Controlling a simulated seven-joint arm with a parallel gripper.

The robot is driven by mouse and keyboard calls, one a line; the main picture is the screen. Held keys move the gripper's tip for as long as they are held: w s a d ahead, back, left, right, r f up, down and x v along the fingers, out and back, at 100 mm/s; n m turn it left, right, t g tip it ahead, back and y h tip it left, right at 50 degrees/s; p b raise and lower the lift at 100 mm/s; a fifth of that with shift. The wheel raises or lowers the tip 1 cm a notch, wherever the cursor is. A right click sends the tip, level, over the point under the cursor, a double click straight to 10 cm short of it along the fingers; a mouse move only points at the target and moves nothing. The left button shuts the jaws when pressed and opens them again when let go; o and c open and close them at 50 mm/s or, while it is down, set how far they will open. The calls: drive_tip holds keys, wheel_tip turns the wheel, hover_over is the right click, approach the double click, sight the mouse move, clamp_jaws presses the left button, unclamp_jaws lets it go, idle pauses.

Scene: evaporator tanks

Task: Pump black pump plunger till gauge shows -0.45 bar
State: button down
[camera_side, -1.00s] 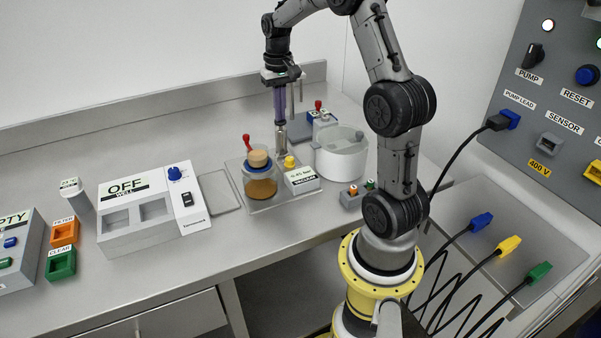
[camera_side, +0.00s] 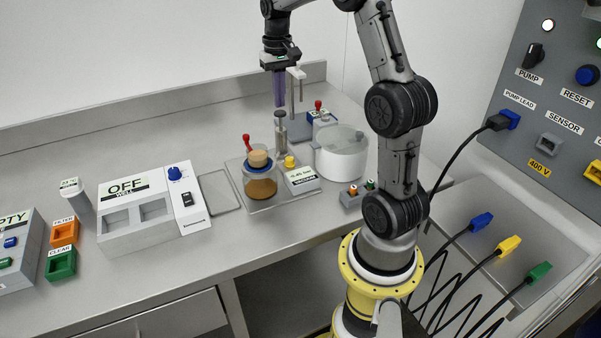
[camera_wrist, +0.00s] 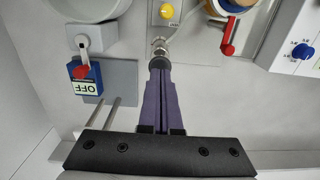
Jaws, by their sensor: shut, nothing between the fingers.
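The vacuum pump (camera_side: 281,134) is a slim upright metal cylinder with a dark plunger knob (camera_side: 280,114) on top. It stands on a metal tray (camera_side: 262,206) behind a jar of brown liquid with a cork lid (camera_side: 260,178). A small white gauge box (camera_side: 302,180) sits right of the jar; its tiny display seems to read about -0.45 bar. My gripper (camera_side: 279,104), with purple fingers, is shut and empty, pointing down just above the knob. In the wrist view the fingertips (camera_wrist: 158,72) overlap the dark knob (camera_wrist: 158,63), so contact is unclear there.
A red-handled valve (camera_side: 246,143) and a yellow knob (camera_side: 290,161) stand close to the pump. A white round bath (camera_side: 340,155) and a stand with a metal rod (camera_side: 300,95) are behind and right. The bench left of the tray holds a white heater block (camera_side: 140,215).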

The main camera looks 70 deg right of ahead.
idle(0.7)
drive_tip(key=shift+r, duration=2.5)
drive_tip(key=shift+w+a, duration=0.1)
drive_tip(key=s+a+r+n+t, duration=0.2)
drive_tip(key=a+r+n, duration=0.15)
drive_tip(key=a, duration=0.65)
drive_tip(key=s+a+r+n+t, duration=0.1)
drive_tip(key=s+a+r+n, duration=0.15)
drive_tip(key=a+r, duration=0.45)
drive_tip(key=s+a+f+n+t, duration=0.2)
drive_tip(key=s+a+f+n, duration=0.1)
drive_tip(key=s+a+f, duration=0.7)
drive_tip(key=shift+s+f+t, duration=0.3)
drive_tip(key=shift+s+f, duration=0.5)
drive_tip(key=shift+s, duration=0.2)
